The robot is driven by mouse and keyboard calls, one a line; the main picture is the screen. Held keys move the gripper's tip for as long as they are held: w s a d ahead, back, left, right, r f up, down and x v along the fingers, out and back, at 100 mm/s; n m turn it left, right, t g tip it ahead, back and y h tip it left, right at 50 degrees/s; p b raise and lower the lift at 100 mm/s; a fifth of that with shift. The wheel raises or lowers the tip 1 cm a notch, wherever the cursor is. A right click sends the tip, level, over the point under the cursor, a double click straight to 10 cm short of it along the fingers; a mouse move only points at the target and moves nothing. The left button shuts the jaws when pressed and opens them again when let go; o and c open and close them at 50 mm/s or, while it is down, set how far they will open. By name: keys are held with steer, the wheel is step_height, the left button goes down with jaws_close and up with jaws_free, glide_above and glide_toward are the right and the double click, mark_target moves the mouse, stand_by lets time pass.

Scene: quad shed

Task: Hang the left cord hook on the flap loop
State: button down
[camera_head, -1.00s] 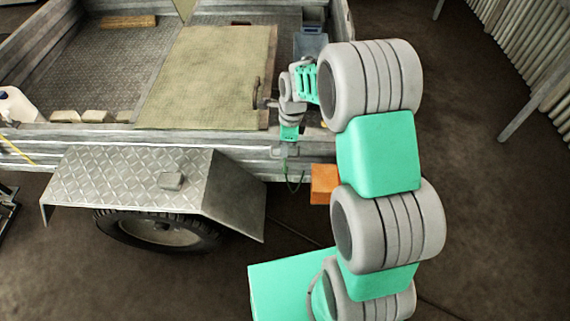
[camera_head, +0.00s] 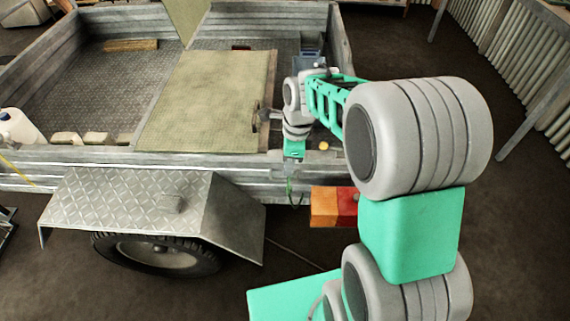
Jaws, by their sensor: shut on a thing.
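My gripper (camera_head: 292,170) points down at the near side wall of the trailer, close to its right corner. Its fingers are small and partly lost against the grey wall. A thin green cord (camera_head: 293,192) hangs in a curve just below the fingers, outside the wall. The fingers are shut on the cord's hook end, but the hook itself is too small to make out. The khaki flap (camera_head: 205,100) lies flat over the trailer bed to the left of my gripper. A dark strip (camera_head: 255,120) shows at its right edge; I cannot tell whether it is the loop.
An orange and red lamp (camera_head: 335,206) sits below the wall, right of the cord. A tread-plate mudguard (camera_head: 130,205) juts out at the left. A blue-grey bin (camera_head: 309,62) and several pale blocks (camera_head: 97,138) are in the trailer. A white jug (camera_head: 18,128) stands left.

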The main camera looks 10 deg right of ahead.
steer(key=s+r, duration=0.3)
steer(key=s, duration=0.5)
steer(key=shift+s+d+r, duration=0.15)
steer(key=shift+s+r, duration=0.15)
steer(key=shift+s, duration=0.1)
steer(key=shift+w, duration=0.1)
steer(key=w+f, duration=0.1)
steer(key=w, duration=0.2)
steer(key=w+f, duration=0.2)
steer(key=w, duration=0.1)
steer(key=w+f, duration=0.1)
steer(key=w, duration=0.2)
steer(key=shift+w+a+f, duration=0.2)
steer(key=shift+w+f, duration=0.05)
steer(key=shift+f, duration=0.1)
steer(key=w+f, duration=0.1)
steer(key=f, duration=0.1)
steer(key=w+f, duration=0.2)
steer(key=f, duration=0.1)
steer(key=w+f, duration=0.1)
steer(key=f, duration=0.1)
steer(key=shift+w+f, duration=0.25)
steer(key=shift+f, duration=0.2)
